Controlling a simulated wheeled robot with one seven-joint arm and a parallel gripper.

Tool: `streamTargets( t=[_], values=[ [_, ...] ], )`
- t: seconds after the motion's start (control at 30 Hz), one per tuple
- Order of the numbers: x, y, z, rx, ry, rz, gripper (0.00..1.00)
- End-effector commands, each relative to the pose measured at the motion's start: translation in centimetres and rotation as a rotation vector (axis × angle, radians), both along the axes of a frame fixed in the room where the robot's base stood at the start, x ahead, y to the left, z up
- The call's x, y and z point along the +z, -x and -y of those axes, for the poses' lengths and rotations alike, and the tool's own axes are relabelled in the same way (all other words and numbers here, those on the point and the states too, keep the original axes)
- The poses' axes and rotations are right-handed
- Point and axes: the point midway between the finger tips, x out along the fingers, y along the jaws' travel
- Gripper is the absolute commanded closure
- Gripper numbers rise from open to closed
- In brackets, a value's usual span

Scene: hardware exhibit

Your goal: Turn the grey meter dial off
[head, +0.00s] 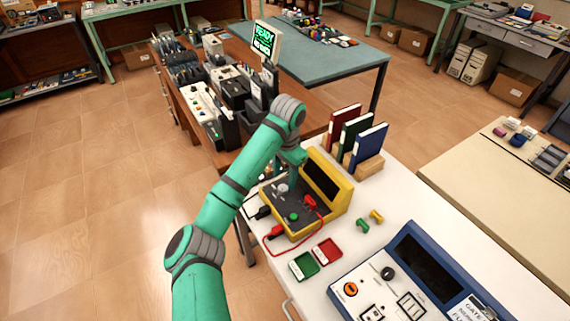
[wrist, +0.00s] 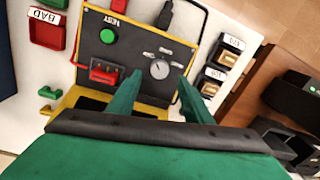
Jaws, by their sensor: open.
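The yellow meter (head: 337,190) with a dark front panel stands on the white bench. Its grey dial (wrist: 159,69) is round with a pale pointer line and sits right of the green button (wrist: 107,36) in the wrist view. In the head view the dial (head: 282,188) shows small beside my arm's end. My gripper (wrist: 158,82) is open, its two green fingers on either side of the dial in the picture. I cannot tell whether they touch it or hover above it. In the head view my gripper (head: 293,178) is over the meter panel, partly hidden by my wrist.
A red connector (wrist: 104,74) sits on the panel near the dial, with a red cable (head: 273,248) in the head view. Green (head: 304,265) and red (head: 328,251) trays lie in front. Binders (head: 368,146) stand behind the meter; a blue-framed console (head: 425,262) is at right.

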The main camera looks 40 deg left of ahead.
Motion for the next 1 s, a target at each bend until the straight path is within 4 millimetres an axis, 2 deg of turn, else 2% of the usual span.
streamTargets(
  t=[0.03,0.2,0.4,0.6,1.0],
  values=[
    [1.1,0.0,-0.1,-0.001,-0.005,0.001,0.54],
    [3.8,0.0,0.2,-0.003,-0.004,0.001,0.54],
    [5.9,0.0,0.4,-0.003,-0.002,-0.001,0.54],
    [6.7,0.0,0.5,-0.001,0.000,-0.001,0.54],
    [6.7,0.0,0.5,-0.001,0.000,-0.001,0.54]
  ],
)
